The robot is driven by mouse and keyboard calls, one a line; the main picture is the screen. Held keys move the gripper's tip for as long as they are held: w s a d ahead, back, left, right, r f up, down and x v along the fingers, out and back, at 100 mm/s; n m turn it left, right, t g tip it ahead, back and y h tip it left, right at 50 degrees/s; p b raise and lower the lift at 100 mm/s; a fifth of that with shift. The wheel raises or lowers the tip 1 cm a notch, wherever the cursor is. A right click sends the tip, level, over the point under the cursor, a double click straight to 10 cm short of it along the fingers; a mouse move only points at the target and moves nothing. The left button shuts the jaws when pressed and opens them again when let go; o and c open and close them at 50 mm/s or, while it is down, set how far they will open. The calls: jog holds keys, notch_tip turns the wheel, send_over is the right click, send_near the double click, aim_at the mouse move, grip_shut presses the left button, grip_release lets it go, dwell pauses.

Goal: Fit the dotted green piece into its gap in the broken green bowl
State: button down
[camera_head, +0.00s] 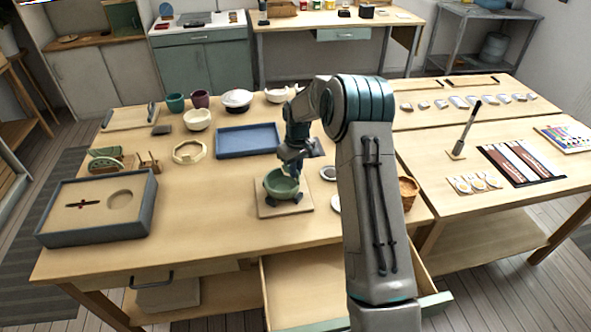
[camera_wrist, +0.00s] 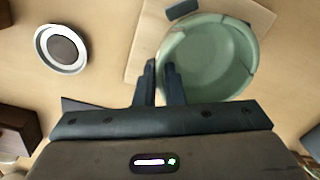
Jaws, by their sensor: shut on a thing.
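The broken green bowl (camera_head: 281,188) stands upright on a square wooden board (camera_head: 298,208) near the table's front. In the wrist view the green bowl (camera_wrist: 215,60) fills the upper right, with thin seam lines near its rim. My gripper (camera_head: 291,166) is low over the bowl's rim. In the wrist view my gripper (camera_wrist: 163,68) has its fingers close together at the bowl's left rim, shut on a thin green piece that is mostly hidden between them. I cannot make out its dots, or whether it touches the gap's edges.
A blue tray (camera_head: 247,141) lies behind the bowl, and a blue-grey box (camera_head: 97,207) stands at the left. A round white dish with a dark centre (camera_wrist: 62,49) lies beside the board. An open drawer (camera_head: 305,290) juts out below the table's front edge.

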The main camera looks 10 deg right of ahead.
jog(key=shift+f+b, duration=0.65)
jog(key=shift+b, duration=0.25)
dwell(2.8)
jog(key=c, duration=1)
grip_release()
jog(key=shift+o, duration=0.2)
jog(key=shift+r, duration=0.1)
jog(key=shift+r+p, duration=1.6)
jog(key=shift+r, duration=1.35)
